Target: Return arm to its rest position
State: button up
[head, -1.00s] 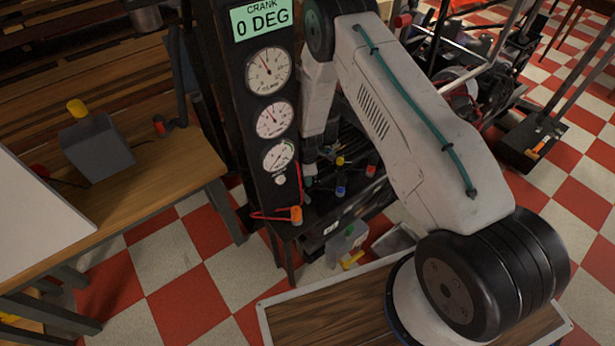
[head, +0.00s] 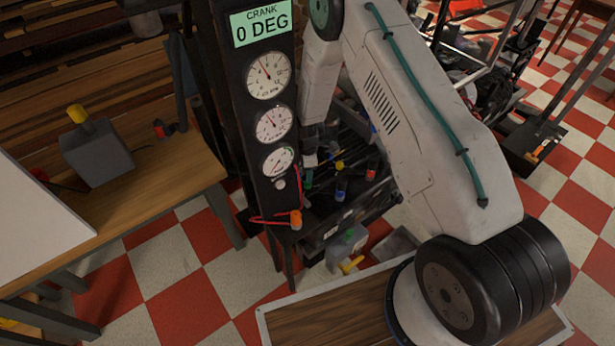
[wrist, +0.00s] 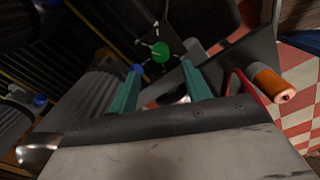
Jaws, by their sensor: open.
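My arm (head: 420,120) rises from its black base joint at the lower right, bends at the top edge and comes down beside the gauge panel. My gripper (wrist: 161,66) has two teal fingers standing apart in the wrist view, with nothing held between them. A round green knob (wrist: 160,52) shows just beyond the fingertips; I cannot tell its exact distance. In the head view the gripper end (head: 309,178) is small and partly hidden by the panel's edge, close to the dark bench with coloured knobs.
The gauge panel (head: 265,120) reads CRANK 0 DEG, with three dials. An orange-capped part (wrist: 268,82) with a red cable is right of the fingers; it also shows by the panel's foot (head: 295,219). A wooden table (head: 170,175) stands left. A metal frame (head: 490,60) stands right.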

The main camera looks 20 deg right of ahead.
jog(key=shift+r, duration=0.65)
jog(key=shift+r, duration=0.4)
jog(key=s+d+r+m, duration=0.1)
jog(key=s+r+m, duration=0.3)
jog(key=r, duration=1.3)
jog(key=s+d+r+m, duration=0.1)
jog(key=s+r+m, duration=0.25)
jog(key=r, duration=1.35)
jog(key=s+r+m+t, duration=0.1)
jog(key=s+r+m, duration=0.3)
jog(key=s+r, duration=0.95)
jog(key=s+d+r+m, duration=0.1)
jog(key=s+m, duration=0.4)
jog(key=s, duration=1.2)
jog(key=shift+s+d+r, duration=0.25)
jog(key=shift+r, duration=0.15)
